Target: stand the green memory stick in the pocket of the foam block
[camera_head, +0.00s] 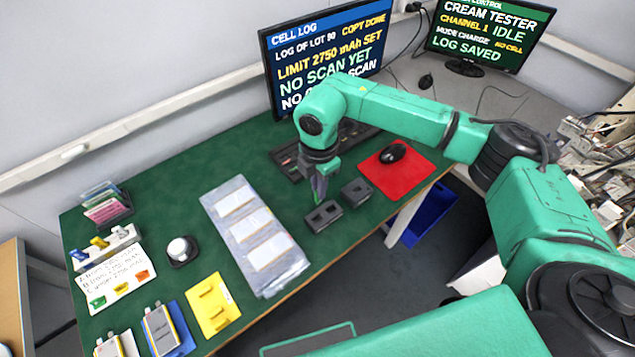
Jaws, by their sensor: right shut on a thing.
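My right gripper (319,187) points down over the green bench and is shut on the green memory stick (319,198), which shows only as a small green sliver at the fingertips. Directly below is a small dark block (327,217), which looks like the foam block. Its pocket is too small to make out clearly. I cannot tell whether the stick's lower end is in the pocket or just above it. A second dark block (356,192) stands just right of it. My left gripper is not in view.
A red mat (420,171) with a black mouse lies to the right, and a keyboard (285,160) lies behind. A clear tray (215,208) with white pouches lies to the left. Cards, a yellow holder (213,305) and a round pot (179,250) fill the left end. The bench's front edge is close.

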